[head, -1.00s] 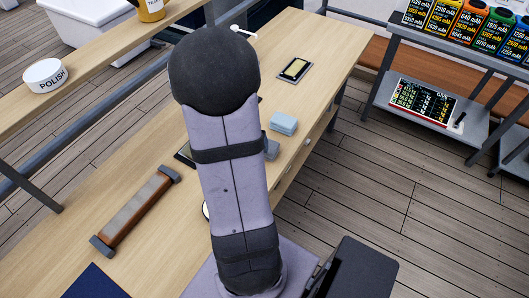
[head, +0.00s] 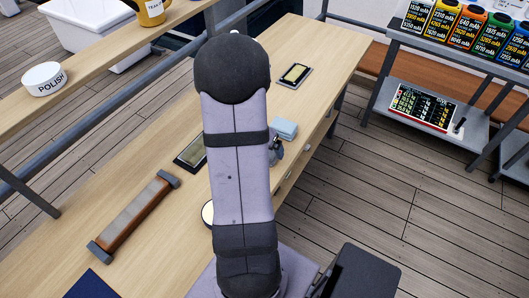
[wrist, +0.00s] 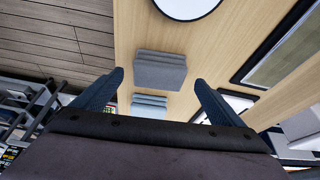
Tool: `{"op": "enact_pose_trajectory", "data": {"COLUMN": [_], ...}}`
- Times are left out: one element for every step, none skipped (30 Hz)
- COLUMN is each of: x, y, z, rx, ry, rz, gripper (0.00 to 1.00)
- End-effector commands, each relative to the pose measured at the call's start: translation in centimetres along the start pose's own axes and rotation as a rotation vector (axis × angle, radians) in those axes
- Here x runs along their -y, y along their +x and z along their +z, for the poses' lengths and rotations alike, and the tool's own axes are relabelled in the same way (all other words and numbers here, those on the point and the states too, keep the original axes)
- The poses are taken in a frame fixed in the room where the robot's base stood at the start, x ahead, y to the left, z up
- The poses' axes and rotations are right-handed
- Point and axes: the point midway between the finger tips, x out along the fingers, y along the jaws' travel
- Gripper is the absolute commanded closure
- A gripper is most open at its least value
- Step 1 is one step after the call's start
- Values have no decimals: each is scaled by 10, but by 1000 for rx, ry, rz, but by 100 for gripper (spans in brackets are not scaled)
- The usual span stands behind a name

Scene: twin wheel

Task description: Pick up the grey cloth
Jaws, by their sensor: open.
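The grey cloth (wrist: 160,70) lies folded on the wooden bench, seen in the wrist view between my fingertips. My gripper (wrist: 159,79) is open and empty, with one dark blue finger at each side of the cloth in the picture; the height between them is hard to tell. A paler blue folded cloth (wrist: 149,105) lies close by, and it also shows in the head view (head: 284,127). In the head view my arm covers most of the gripper and the area of the grey cloth.
On the bench (head: 325,50) are a dark tray with a yellow block (head: 294,75), a dark-framed plate (head: 190,150), a brown bar with grey ends (head: 135,215) and a white disc (wrist: 187,6). A shelf at left holds a POLISH bowl (head: 44,79) and yellow mug (head: 151,12).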

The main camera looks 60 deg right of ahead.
Motion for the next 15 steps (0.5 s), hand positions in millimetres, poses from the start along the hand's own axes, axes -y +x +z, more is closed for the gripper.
{"op": "enact_pose_trajectory", "data": {"x": [-1, -1, -2, -2, -2, -2, -2, -2, -2, -2, -2, -2, -2, -2, -1], "y": [5, 9, 13, 17, 20, 24, 30, 33, 37, 39, 41, 42, 43, 44, 44], "z": [-1, -1, -2, -2, -3, -3, -3, -3, -3, -3, -3, -4, -4, -4, -4], "rx": [2, 3, 3, 4, 3, 3, 3, 2, 2, 2, 1, 1, 1, 1, 1], "ry": [1, 0, 1, -1, 0, -1, -1, -1, -1, 0, -1, 0, 1, 1, 1], "rz": [1, 1, 2, 3, 2, 1, 1, 1, 1, 1, 1, 0, 0, 0, 0], "gripper": [8, 8, 8, 8, 8, 8, 8, 8, 8, 8, 8, 8, 8, 8, 8]}}
